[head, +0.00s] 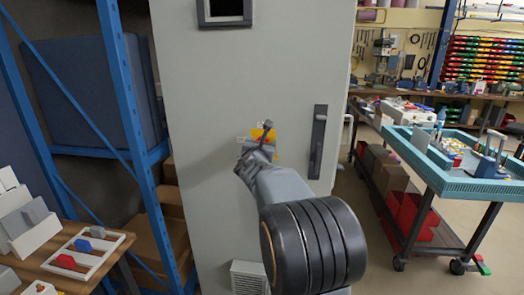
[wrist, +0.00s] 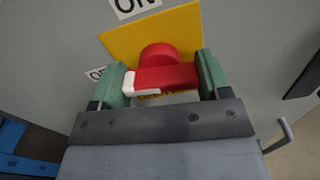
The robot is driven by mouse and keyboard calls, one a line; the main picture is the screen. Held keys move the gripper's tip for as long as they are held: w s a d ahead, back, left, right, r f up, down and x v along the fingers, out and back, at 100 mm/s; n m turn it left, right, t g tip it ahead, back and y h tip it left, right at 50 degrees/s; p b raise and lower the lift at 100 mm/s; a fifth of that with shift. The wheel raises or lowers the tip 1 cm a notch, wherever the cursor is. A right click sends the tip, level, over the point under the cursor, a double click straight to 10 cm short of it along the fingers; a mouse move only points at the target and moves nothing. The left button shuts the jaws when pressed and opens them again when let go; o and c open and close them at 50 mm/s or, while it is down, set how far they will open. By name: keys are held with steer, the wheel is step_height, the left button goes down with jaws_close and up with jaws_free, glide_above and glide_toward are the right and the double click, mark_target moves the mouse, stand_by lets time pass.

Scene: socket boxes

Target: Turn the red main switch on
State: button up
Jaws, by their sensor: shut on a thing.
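The red main switch (wrist: 158,56) sits on a yellow plate (wrist: 125,40) on the grey cabinet door. Its red handle bar lies crosswise in the wrist view, with a white mark at its left end, on the side of the partly hidden left label (wrist: 96,74). An "ON" label (wrist: 135,8) is above the plate. My gripper (wrist: 164,78) is shut on the handle, one green fingertip at each end. In the head view my gripper (head: 258,146) is at the yellow plate (head: 257,133) and hides most of the switch.
The grey cabinet (head: 215,80) has a dark door handle (head: 318,142) right of the switch and a vent (head: 248,277) low down. A blue rack (head: 122,90) stands left. A teal-topped cart (head: 425,170) stands right, with floor between.

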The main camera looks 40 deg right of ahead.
steer(key=m+b, duration=0.1)
steer(key=b, duration=0.1)
steer(key=m+b, duration=0.2)
steer(key=b, duration=0.1)
steer(key=shift+f+m, duration=0.3)
steer(key=shift+f, duration=0.05)
steer(key=m+b, duration=0.4)
steer(key=shift+r+m+b, duration=0.1)
steer(key=shift+m+b, duration=0.2)
steer(key=shift+b, duration=0.1)
steer(key=m+b, duration=0.3)
steer(key=m, duration=0.1)
steer(key=shift+b, duration=0.3)
steer(key=shift+r+m+b, duration=0.2)
steer(key=shift+m+b, duration=1.05)
steer(key=shift+m, duration=0.75)
steer(key=o, duration=0.9)
steer(key=b+v, duration=0.2)
steer(key=v, duration=1.2)
steer(key=shift+r, duration=0.1)
